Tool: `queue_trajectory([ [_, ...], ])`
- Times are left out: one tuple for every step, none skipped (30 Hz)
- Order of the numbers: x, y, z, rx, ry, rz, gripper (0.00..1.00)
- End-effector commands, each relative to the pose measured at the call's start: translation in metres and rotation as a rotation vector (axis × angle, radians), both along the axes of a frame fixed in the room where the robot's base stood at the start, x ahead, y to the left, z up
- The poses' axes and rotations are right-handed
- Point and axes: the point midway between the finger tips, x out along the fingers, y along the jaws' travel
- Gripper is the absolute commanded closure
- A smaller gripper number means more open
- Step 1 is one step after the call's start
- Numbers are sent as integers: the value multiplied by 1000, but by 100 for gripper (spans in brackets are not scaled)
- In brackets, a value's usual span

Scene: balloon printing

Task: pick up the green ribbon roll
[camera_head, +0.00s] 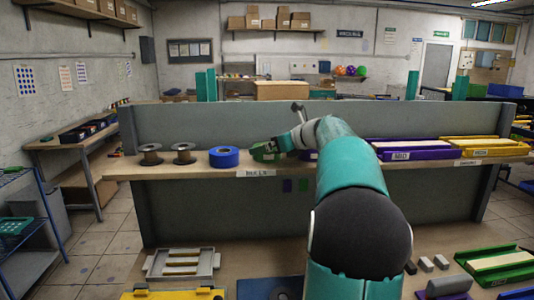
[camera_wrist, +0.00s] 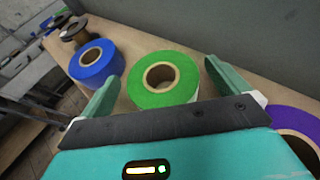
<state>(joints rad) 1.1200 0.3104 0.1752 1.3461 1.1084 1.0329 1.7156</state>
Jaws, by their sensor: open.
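The green ribbon roll (camera_wrist: 178,92) lies flat on the shelf with its brown core hole facing up. In the wrist view it sits between the two fingers of my gripper (camera_wrist: 162,90), which is open and empty. In the head view the green roll (camera_head: 262,152) is on the shelf beside my gripper (camera_head: 284,146) and partly covered by it. I cannot tell whether the fingers touch the roll or how far down they reach.
A blue roll (camera_wrist: 97,62) lies just left of the green one, and a purple roll (camera_wrist: 298,128) lies to the right. Two brown spools (camera_head: 151,155) stand farther left. A grey panel (camera_head: 220,122) rises behind the shelf (camera_head: 125,169). Purple and yellow trays (camera_head: 405,149) sit to the right.

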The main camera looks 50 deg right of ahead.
Motion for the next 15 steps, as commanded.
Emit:
queue_trajectory([
  [7,0,-4,2,1,1,0],
  [10,1,-5,2,1,1,0],
  [13,1,-6,0,1,0,0],
  [14,0,-6,0,1,-1,0],
  [15,0,-7,-1,1,-2,0],
  [16,0,-7,-1,1,-2,0],
  [16,0,-7,-1,1,-2,0],
  [16,0,-7,-1,1,-2,0],
  [16,0,-7,-1,1,-2,0],
  [16,0,-7,-1,1,-2,0],
  [16,0,-7,-1,1,-2,0],
  [15,0,-7,-1,1,-2,6],
  [15,0,-7,-1,1,-2,12],
  [15,1,-7,-1,1,-2,18],
  [15,1,-7,-1,1,-2,26],
])
